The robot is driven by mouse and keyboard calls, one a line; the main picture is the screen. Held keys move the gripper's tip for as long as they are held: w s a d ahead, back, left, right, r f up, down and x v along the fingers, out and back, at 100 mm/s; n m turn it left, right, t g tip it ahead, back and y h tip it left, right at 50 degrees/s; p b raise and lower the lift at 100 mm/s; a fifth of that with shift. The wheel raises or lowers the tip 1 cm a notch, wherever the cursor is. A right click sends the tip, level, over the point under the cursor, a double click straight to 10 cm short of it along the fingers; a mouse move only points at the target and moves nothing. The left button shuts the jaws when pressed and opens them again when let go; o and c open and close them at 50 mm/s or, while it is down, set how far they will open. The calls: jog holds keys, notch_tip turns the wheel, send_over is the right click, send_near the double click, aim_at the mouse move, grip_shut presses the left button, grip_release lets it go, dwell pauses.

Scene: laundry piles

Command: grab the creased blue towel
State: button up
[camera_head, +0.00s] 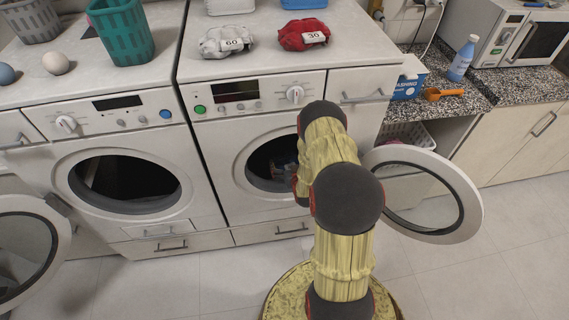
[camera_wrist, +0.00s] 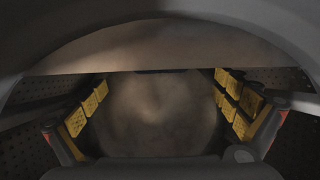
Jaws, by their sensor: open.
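My gripper (camera_wrist: 163,106) is open inside a washing machine drum, with its two yellow-padded fingers wide apart at left and right in the wrist view. Nothing is clearly held between them. A dim, smooth grey-brown surface fills the space between and beyond the fingers; I cannot tell whether it is cloth or the drum's back. In the head view my arm reaches to the open round door of the right washing machine (camera_head: 225,160) and hides part of the opening. A small dim patch shows inside that opening, too unclear to name. I cannot make out the creased blue towel for certain.
The perforated drum wall (camera_wrist: 292,135) surrounds my gripper closely. The right machine's open door (camera_head: 470,205) hangs right of my arm. The left machine (camera_head: 125,215) is also open. Red (camera_head: 303,34) and white (camera_head: 227,41) bundles lie on top.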

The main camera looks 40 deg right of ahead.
aim_at(285, 158)
jog(key=b+x, duration=0.2)
jog(key=x, duration=0.3)
jog(key=shift+w+f+b, duration=0.1)
jog(key=shift+w+b, duration=0.05)
jog(key=shift+b, duration=0.25)
jog(key=c, duration=0.3)
jog(key=c, duration=0.4)
jog(key=shift+a, duration=0.1)
jog(key=c, duration=0.8)
jog(key=shift+s+f, duration=0.1)
jog(key=shift+s, duration=0.1)
jog(key=shift+c, duration=0.3)
